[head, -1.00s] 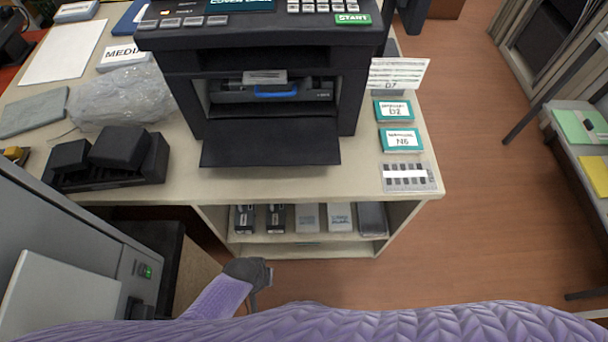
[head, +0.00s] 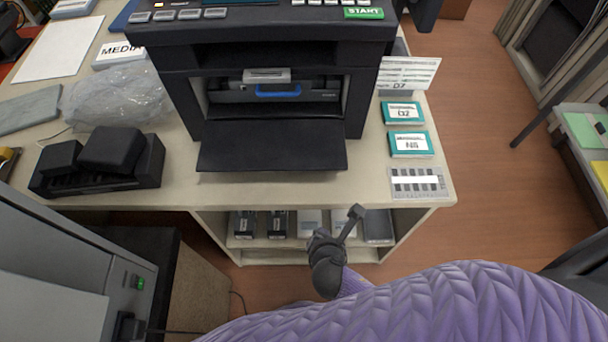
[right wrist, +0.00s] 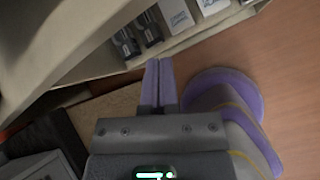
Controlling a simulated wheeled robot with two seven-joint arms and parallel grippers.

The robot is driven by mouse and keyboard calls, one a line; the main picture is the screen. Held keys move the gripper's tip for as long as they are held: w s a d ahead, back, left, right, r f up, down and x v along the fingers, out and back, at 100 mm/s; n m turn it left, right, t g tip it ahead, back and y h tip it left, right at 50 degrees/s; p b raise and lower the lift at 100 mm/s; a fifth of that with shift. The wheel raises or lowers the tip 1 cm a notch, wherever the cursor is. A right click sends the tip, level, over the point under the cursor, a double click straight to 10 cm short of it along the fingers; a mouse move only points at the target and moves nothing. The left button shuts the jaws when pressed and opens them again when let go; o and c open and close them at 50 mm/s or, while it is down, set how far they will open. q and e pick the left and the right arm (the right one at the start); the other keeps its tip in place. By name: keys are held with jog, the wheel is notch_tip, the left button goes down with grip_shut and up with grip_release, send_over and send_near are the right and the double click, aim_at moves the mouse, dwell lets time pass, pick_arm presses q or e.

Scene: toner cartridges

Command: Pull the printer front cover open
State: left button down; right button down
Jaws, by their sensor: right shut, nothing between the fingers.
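The black printer (head: 185,97) stands on the light table. Its front cover (head: 272,146) is folded down and lies out flat toward me, and the bay is exposed. Inside the bay sits a dark cartridge with a blue handle (head: 278,91). My right gripper (head: 356,212) is in front of the table's shelf, below and apart from the cover. In the right wrist view its two fingers (right wrist: 158,70) are together with nothing between them. My left gripper does not show.
A black cartridge stand (head: 100,160) and a clear plastic bag (head: 118,97) lie left of the printer. Teal boxes (head: 410,144) and a labelled card sit at its right. Boxes fill the shelf (head: 300,257) below. A grey cabinet (head: 60,270) stands at the lower left.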

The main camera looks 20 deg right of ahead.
aim_at(309, 185)
jog(key=w+a+r+n+t, duration=0.25)
jog(key=w+r+n, duration=0.25)
jog(key=r, duration=0.3)
jog(key=shift+t+h, duration=0.35)
jog(key=shift+h, duration=0.15)
jog(key=b+x, duration=0.1)
jog(key=x, duration=0.1)
jog(key=b+x, duration=0.2)
jog(key=x, duration=0.1)
jog(key=d+b+x, duration=0.1)
jog(key=x, duration=0.2)
jog(key=shift+f+b, duration=0.1)
jog(key=shift+b, duration=0.25)
jog(key=shift+w+d+f, duration=0.15)
jog(key=shift+w+f, duration=0.1)
jog(key=shift+w, duration=0.3)
jog(key=shift+r, duration=0.1)
